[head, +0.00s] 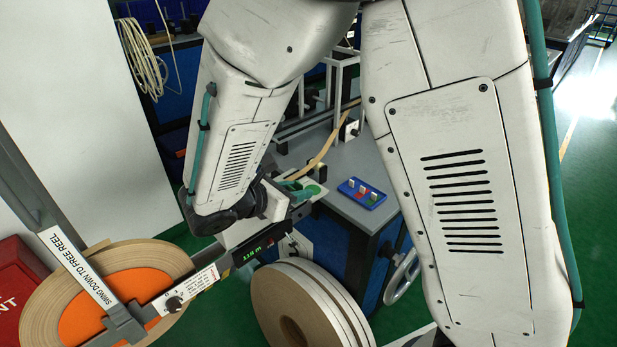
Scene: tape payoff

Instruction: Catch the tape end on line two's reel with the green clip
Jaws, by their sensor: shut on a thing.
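My gripper (302,191) is at the near left of the grey bench, to the left of the clip tray. It is shut on a small green piece (313,190), partly hidden by the fingers; I cannot tell for sure that it is the green clip. A tan tape strip (322,152) curves down across the bench and passes out of sight behind my gripper. A tan tape reel with an orange centre (93,290) stands at the lower left. Further tape rolls (290,295) stand below my gripper. I cannot tell which reel is line two's.
A blue tray (348,187) with small coloured pieces and white tags lies on the grey bench (345,155). A grey arm labelled "swing down to free reel" (78,268) crosses the left reel. A handwheel (402,277) is below the bench. My arm hides much of the right.

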